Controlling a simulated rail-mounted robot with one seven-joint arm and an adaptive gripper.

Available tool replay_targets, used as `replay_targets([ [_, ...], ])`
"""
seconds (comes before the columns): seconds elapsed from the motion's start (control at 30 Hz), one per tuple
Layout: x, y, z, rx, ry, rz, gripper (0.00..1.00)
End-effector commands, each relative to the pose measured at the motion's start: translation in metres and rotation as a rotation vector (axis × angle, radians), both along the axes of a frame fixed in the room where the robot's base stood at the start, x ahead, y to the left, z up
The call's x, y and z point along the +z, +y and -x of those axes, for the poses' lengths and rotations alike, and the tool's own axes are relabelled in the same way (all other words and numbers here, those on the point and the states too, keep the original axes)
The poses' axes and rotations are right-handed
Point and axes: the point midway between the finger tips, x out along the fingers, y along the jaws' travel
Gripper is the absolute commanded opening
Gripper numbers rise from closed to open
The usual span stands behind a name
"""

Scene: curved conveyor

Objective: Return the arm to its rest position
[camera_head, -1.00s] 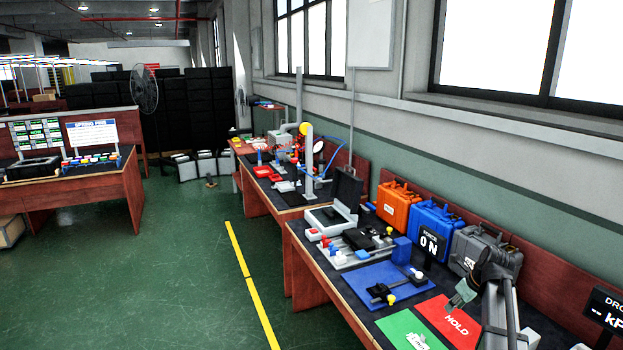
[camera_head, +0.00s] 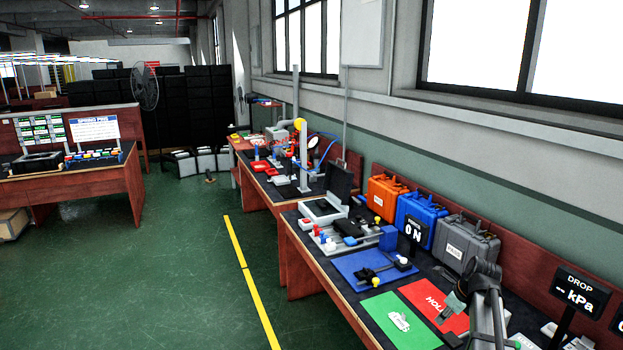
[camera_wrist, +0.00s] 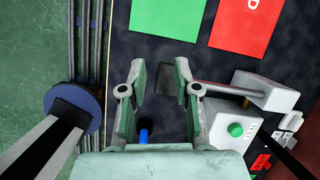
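My gripper (camera_wrist: 160,80) is open in the wrist view, its two fingers apart with nothing between the tips. It hangs over the dark bench top (camera_wrist: 225,60). In the head view my arm stands at the lower right, and the gripper end (camera_head: 449,308) shows small and partly hidden, over the edge of the red mat. The red mat (camera_wrist: 246,32) and the green mat (camera_wrist: 166,15) lie beyond the fingertips in the wrist view. A small blue piece (camera_wrist: 144,132) shows between the finger bases.
A white device with a green button (camera_wrist: 236,130) sits right of the fingers. In the head view, grey (camera_head: 466,246), blue (camera_head: 420,220) and orange (camera_head: 386,197) cases line the bench back. A kPa display (camera_head: 580,295) stands at right. Open green floor (camera_head: 150,270) lies left.

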Motion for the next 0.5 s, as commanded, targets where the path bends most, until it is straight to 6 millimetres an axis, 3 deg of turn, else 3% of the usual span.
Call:
replay_targets([
  [0.27, -0.048, 0.049, 0.024, 0.364, 0.002, 0.116, 0.31],
  [0.5, -0.111, 0.114, 0.07, 0.934, 0.003, 0.266, 0.31],
])
